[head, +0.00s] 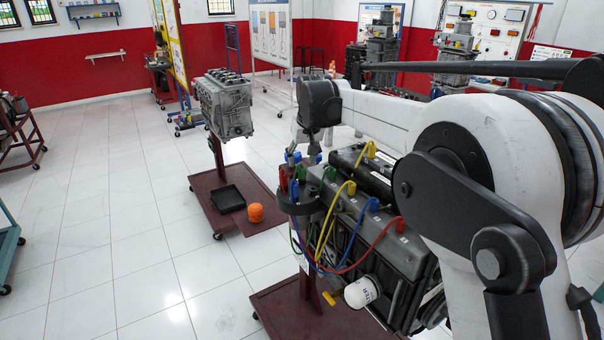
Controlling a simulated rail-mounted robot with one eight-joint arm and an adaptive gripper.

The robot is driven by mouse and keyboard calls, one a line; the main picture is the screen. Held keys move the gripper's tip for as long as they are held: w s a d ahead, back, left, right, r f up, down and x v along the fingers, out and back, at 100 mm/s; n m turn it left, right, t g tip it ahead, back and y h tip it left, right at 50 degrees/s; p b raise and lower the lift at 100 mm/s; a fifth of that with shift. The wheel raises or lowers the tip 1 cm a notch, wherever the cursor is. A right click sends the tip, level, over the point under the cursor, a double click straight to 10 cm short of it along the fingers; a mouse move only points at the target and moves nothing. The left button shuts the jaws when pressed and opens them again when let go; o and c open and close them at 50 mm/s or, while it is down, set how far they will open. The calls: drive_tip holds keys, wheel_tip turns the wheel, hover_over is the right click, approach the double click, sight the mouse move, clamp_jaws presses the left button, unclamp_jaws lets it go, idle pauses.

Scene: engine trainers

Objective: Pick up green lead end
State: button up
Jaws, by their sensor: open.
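A green lead end (294,190) stands upright in a dark round holder (288,207) at the left end of the near engine. Another green plug (329,173) sits on top of the engine, a little to the right. I cannot follow the green lead all the way between them. My gripper (304,158) points down just above the holder, close over the lead ends. It is open and seems empty. Blue and red lead ends stand beside the green one in the holder. My gripper partly hides this area.
Yellow, blue and red leads loop over the near engine (345,222), which stands on a dark red base (300,308). Another engine (224,104) stands further back. An orange ball-like thing (255,213) and a black tray (228,198) lie on its base.

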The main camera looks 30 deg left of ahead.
sight(302, 168)
drive_tip(key=shift+d+p+x, duration=0.1)
drive_tip(key=shift+p+x, duration=0.15)
drive_tip(key=shift+x, duration=1.1)
drive_tip(key=shift+d+p+x, duration=0.15)
drive_tip(key=shift+p+x, duration=0.1)
drive_tip(key=shift+x, duration=1.15)
clamp_jaws()
